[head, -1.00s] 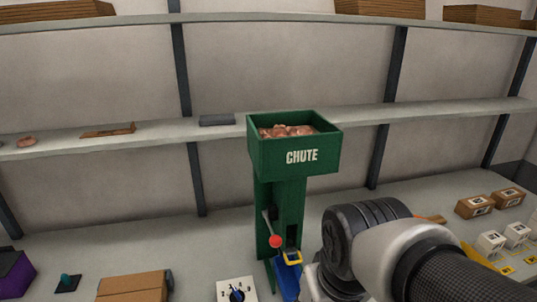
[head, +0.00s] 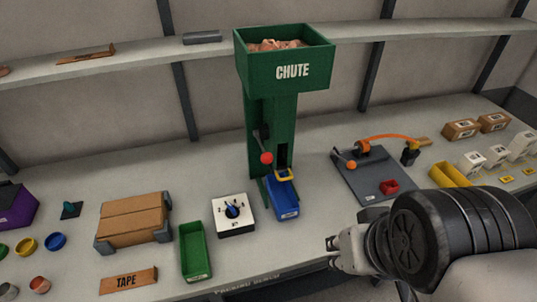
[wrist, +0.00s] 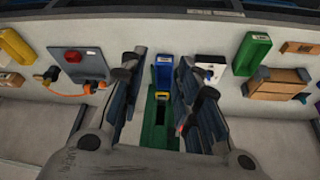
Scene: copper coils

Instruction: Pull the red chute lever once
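The green chute (head: 270,140) stands on the bench with copper-coloured coils in its top hopper. Its lever has a red ball knob (head: 266,158) on a dark arm, at the left of the column front. A small red patch beside a finger in the wrist view may be this knob. My gripper (head: 331,252) is in front of the bench's front edge, right of and below the lever, apart from it. In the wrist view my gripper (wrist: 165,85) has its fingers spread wide and holds nothing. The chute's lower part (wrist: 159,125) shows between them.
A blue bin (head: 284,207) sits at the chute's foot. A white dial box (head: 233,222) and green tray (head: 194,252) stand left of it. A grey board (head: 362,188) with an orange-handled device is right. Cartons (head: 136,213) lie further left.

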